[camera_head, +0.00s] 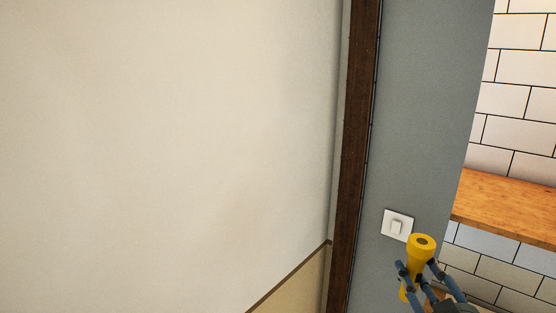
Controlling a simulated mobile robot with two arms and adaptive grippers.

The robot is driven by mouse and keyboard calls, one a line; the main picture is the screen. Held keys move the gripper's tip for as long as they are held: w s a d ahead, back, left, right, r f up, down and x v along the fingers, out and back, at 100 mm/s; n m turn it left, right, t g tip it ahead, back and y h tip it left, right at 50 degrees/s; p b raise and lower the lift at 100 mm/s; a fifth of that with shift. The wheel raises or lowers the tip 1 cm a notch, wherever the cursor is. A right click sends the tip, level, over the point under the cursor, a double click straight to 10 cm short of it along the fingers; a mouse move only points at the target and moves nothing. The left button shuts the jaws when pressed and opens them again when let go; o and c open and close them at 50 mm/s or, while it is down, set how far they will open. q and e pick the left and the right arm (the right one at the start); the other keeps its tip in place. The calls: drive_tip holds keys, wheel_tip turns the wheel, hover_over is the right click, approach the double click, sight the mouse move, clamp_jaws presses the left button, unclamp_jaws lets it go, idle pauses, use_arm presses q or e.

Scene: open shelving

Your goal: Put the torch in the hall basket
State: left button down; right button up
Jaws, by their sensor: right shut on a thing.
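The fingers hide part of the torch. The hall basket is not in view. My left gripper is not in view.
A grey wall with a white light switch (397,225) stands behind the torch. A wooden shelf (510,205) against white tiles is at the right. A dark brown wooden post (358,150) borders a bare cream wall (170,140) on the left.

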drive_tip(key=s+a+f+b, duration=0.1)
drive_tip(key=s+a+f, duration=0.8)
drive_tip(key=shift+s+a+b, duration=0.2)
drive_tip(key=shift+s+b, duration=0.15)
idle(0.4)
drive_tip(key=shift+a+r+y, duration=0.1)
drive_tip(key=shift+a+y, duration=0.05)
drive_tip(key=shift+y, duration=0.25)
